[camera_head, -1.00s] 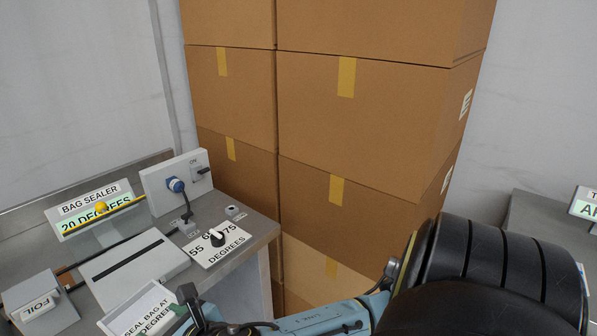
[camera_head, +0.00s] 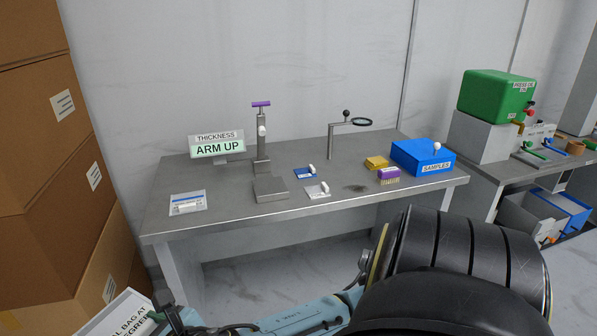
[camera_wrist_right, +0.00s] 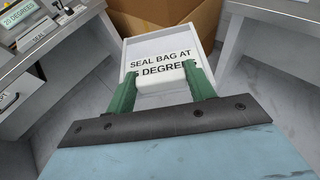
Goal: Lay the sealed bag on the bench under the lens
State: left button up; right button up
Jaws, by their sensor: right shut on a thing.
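My right gripper (camera_wrist_right: 163,80) is shut on the white handle of a shallow white tray-like piece (camera_wrist_right: 127,58) printed "SEAL BAG AT ... DEGREES". In the head view this printed piece (camera_head: 122,314) is at the bottom left, in front of the bench and partly cut off. A flat pale bag with blue markings (camera_head: 188,203) lies at the left end of the grey bench (camera_head: 235,217). I cannot tell from its look whether it is sealed. The round lens (camera_head: 362,121) is on a bent stand at the back right of the bench. My left gripper is out of view.
A press-like stand (camera_head: 263,160) and "THICKNESS ARM UP" sign (camera_head: 217,145) stand on the bench. Blue (camera_head: 305,173) and white (camera_head: 316,190) pieces, a yellow block (camera_head: 376,163), a purple-and-yellow block (camera_head: 388,175) and a blue SAMPLES box (camera_head: 423,157) lie rightward. Cartons (camera_head: 60,190) stand left.

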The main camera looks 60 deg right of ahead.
aim_at(342, 174)
jog(key=z, duration=0.8)
jog(key=i, duration=0.4)
jog(key=z, duration=1.25)
jog(key=i, duration=1.55)
jog(key=z, duration=0.55)
jog(key=i, duration=0.45)
jog(key=z, duration=0.1)
